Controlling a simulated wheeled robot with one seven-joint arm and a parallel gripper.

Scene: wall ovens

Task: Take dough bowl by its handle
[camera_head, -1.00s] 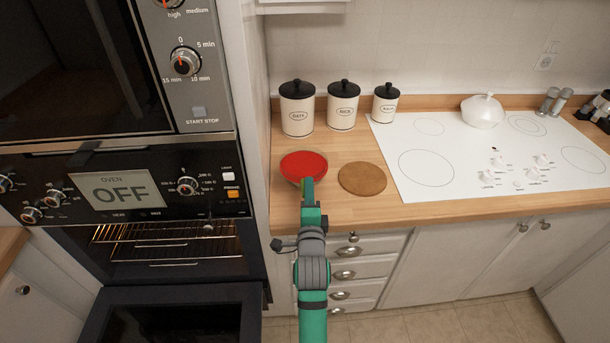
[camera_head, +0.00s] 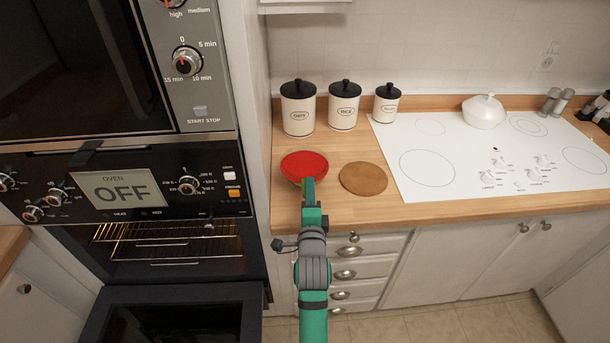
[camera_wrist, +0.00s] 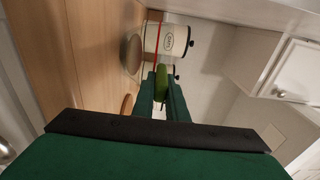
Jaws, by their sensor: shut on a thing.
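The dough bowl (camera_head: 304,166) is round with a red top and is at the left end of the wooden counter. My gripper (camera_head: 308,188) is at its near side, shut on its green handle, which shows between the fingers in the wrist view (camera_wrist: 160,82). In the wrist view the bowl (camera_wrist: 133,55) is seen nearly edge-on beyond the fingers. I cannot tell whether its base touches the counter. My fingers hide part of the handle.
A round brown mat (camera_head: 363,178) lies just right of the bowl. Several black-lidded canisters (camera_head: 343,107) stand behind. A white cooktop (camera_head: 470,150) is to the right. The oven (camera_head: 175,245) at left has its door (camera_head: 170,310) open, with racks inside.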

